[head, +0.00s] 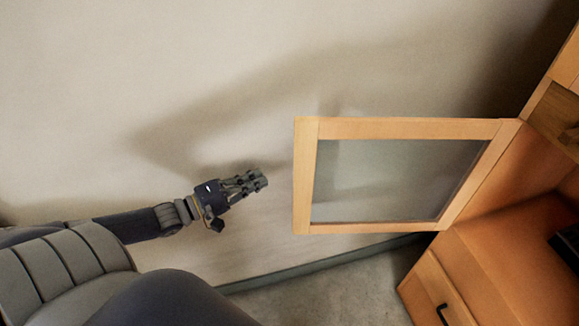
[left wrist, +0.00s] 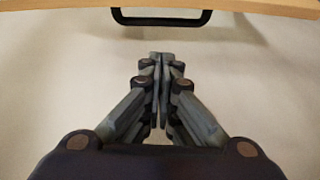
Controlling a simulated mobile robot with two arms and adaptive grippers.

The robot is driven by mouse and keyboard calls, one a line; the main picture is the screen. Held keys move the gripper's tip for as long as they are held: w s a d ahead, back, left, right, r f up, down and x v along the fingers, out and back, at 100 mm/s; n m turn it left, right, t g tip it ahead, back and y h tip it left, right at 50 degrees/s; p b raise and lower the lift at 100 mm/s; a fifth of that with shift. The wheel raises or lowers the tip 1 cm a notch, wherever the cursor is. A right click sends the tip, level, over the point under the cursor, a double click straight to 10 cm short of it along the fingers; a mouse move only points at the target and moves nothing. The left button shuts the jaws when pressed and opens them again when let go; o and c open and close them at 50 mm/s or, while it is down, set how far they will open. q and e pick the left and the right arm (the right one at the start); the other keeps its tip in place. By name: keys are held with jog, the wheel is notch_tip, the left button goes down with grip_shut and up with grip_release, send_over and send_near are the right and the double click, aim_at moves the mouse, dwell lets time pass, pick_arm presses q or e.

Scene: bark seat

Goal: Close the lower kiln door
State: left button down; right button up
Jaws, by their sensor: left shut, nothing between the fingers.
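The kiln door (head: 305,180) is a light wooden frame around a glass pane, and it stands wide open out to the left from the wooden cabinet (head: 500,250). My left gripper (head: 262,180) is shut and empty, a little left of the door's free edge and apart from it. In the left wrist view the fingertips (left wrist: 160,58) are together. A wooden edge (left wrist: 250,6) with a black handle (left wrist: 160,20) shows beyond them at the top. My right gripper is not in view.
A plain pale wall (head: 150,70) stands behind the arm and door. Grey floor (head: 340,290) shows below. A drawer front with a black handle (head: 442,314) is at the cabinet's lower part. A dark object (head: 567,245) sits inside the cabinet at the right edge.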

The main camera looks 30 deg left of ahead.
pick_arm(q)
jog(key=x, duration=0.2)
jog(key=r+x, duration=0.1)
jog(key=x, duration=0.5)
jog(key=shift+w+d+r, duration=0.1)
jog(key=shift+d+r, duration=0.15)
jog(key=shift+d, duration=0.05)
jog(key=shift+b+x, duration=0.3)
jog(key=shift+x, duration=0.5)
jog(key=shift+w+d, duration=0.1)
jog(key=shift+d, duration=0.05)
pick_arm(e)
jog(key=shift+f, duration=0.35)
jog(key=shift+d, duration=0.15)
